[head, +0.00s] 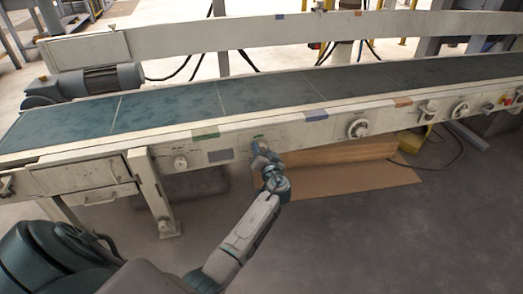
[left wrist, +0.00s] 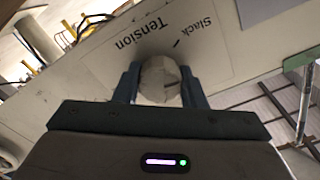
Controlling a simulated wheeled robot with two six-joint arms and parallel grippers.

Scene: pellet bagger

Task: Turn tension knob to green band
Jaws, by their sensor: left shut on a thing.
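The tension knob (left wrist: 160,78) is a pale, faceted round knob on the conveyor's cream side panel, next to the printed words "Tension" and "Slack". My left gripper (left wrist: 160,88) is shut on it, with one dark blue finger on each side. In the head view my left gripper (head: 261,153) reaches up to the side panel and hides the knob. A small green mark (head: 258,137) shows on the panel just above the gripper; I cannot tell whether it is the green band. A short dark tick (left wrist: 177,43) sits by "Slack". My right gripper is not in view.
The conveyor's green belt (head: 170,108) runs across above the panel. Other knobs sit along the rail, including a round white one (head: 358,128) to the right. A motor (head: 100,80) stands at the left. Flat cardboard (head: 350,178) lies on the floor below.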

